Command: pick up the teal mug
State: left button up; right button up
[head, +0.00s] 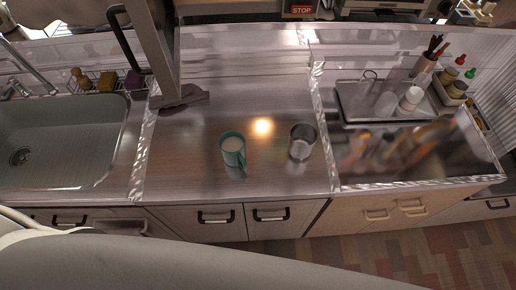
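The teal mug (233,152) stands upright on the brushed metal counter, left of the middle of the head view. Its inside looks pale, and its handle points toward the front edge. Neither of my grippers shows in this view. Nothing is seen touching the mug. A large pale curved part, apparently mine, fills the bottom of the picture and hides the floor there.
A metal cup (302,142) stands just right of the mug. A grey cabinet door (163,50) with a black handle hangs over the counter at the back left. A sink (60,140) is at left; a tray (350,101) with bottles is at right.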

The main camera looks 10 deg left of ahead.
aim_at(231, 144)
jog(key=k+j+z, duration=0.15)
jog(key=z, duration=0.25)
jog(key=k+j+z, duration=0.15)
jog(key=j+z, duration=0.25)
jog(key=k+j+z, duration=0.1)
jog(key=z, duration=0.3)
jog(key=k, duration=0.25)
